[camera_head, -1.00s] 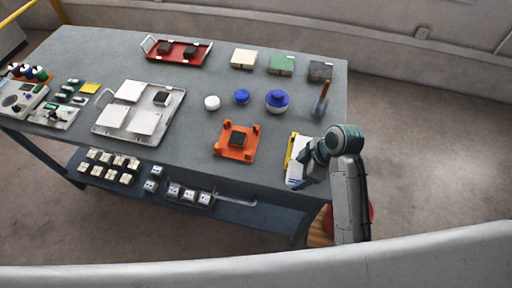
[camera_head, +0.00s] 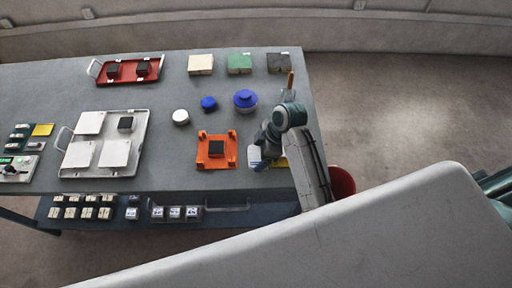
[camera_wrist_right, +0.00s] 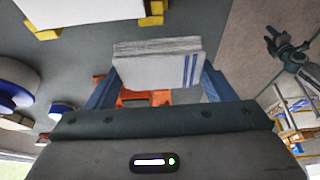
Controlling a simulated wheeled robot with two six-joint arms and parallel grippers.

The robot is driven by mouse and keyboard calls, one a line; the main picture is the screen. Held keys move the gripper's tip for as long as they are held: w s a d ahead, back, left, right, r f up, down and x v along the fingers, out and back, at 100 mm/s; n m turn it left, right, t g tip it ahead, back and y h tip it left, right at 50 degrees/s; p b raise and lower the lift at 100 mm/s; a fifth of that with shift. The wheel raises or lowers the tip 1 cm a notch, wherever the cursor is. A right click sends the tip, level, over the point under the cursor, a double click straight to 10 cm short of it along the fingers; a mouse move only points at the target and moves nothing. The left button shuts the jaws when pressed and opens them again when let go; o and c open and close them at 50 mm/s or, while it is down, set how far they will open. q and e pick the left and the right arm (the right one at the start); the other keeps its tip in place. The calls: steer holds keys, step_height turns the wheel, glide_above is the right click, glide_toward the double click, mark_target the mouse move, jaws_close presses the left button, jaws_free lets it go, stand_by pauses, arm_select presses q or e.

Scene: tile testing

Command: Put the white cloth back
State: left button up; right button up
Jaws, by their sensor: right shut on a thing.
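My right gripper (camera_head: 262,150) is at the right end of the table, above its front part. It is shut on the white cloth (camera_head: 254,157). In the right wrist view the folded cloth (camera_wrist_right: 155,68), with blue stripes at its right side, sits between the two blue fingers (camera_wrist_right: 158,85). A yellow-edged item (camera_head: 281,162) shows partly beside and behind the gripper; my arm hides much of it. A white panel with yellow corners (camera_wrist_right: 85,10) shows at the top left of the wrist view. My left gripper is not in view.
An orange tray (camera_head: 230,160) with a dark block lies just left of the gripper. Blue-lidded jar (camera_head: 246,100), blue knob (camera_head: 209,103) and white puck (camera_head: 181,117) stand behind. A brush-like handle (camera_head: 290,82) is close behind my arm. A red bin (camera_head: 342,182) is beyond the table's right edge.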

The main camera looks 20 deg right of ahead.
mark_target(257, 153)
steer(key=shift+w+a, duration=0.1)
steer(key=shift+w, duration=1.1)
steer(key=shift+w+f+p, duration=0.1)
steer(key=shift+f+p, duration=0.05)
steer(key=shift+p, duration=0.2)
steer(key=shift+f+p, duration=0.4)
step_height(257, 153, down, 3)
steer(key=shift+r+p, duration=0.2)
steer(key=shift+p, duration=0.3)
steer(key=shift+f, duration=0.1)
steer(key=o, duration=1.1)
